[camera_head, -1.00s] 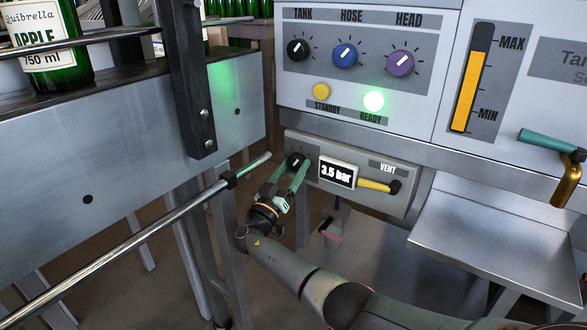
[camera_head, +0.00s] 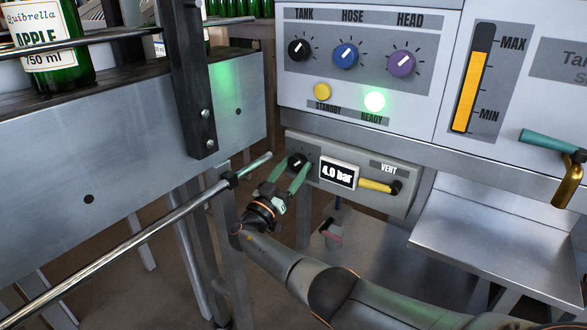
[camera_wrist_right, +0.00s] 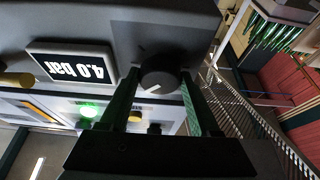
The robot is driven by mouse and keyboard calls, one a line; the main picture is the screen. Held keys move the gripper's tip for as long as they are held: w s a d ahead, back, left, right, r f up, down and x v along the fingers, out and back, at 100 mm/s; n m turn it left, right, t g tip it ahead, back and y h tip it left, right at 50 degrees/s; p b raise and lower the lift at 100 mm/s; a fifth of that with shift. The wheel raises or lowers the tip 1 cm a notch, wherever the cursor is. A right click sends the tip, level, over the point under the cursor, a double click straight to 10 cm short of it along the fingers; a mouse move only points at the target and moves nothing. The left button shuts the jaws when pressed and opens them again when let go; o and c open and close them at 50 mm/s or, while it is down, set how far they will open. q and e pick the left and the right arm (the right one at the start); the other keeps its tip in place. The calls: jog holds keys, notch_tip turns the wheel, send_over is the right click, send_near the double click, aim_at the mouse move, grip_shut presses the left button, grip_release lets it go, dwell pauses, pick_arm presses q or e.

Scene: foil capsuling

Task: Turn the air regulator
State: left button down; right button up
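The air regulator is a black round knob (camera_head: 297,161) on the grey lower panel (camera_head: 372,205), left of a display (camera_head: 338,175) that reads 4.0 bar. In the right wrist view the knob (camera_wrist_right: 159,78) has a white pointer line, and the display (camera_wrist_right: 72,68) appears upside down. My right gripper (camera_head: 294,167) has its green fingers on either side of the knob. In the wrist view its fingertips (camera_wrist_right: 159,74) straddle the knob, with what looks like a narrow gap beside it, so it looks open. My left gripper is not in view.
A yellow vent lever (camera_head: 374,186) sits right of the display. Above are the tank, hose and head knobs, a yellow standby lamp (camera_head: 322,91) and a lit green ready lamp (camera_head: 375,101). A metal rail (camera_head: 150,228) and conveyor side (camera_head: 120,150) lie close on the left.

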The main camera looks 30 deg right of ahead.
jog(key=o, duration=0.4)
jog(key=v, duration=0.7)
jog(key=shift+s+a, duration=0.1)
jog(key=shift+a, duration=0.1)
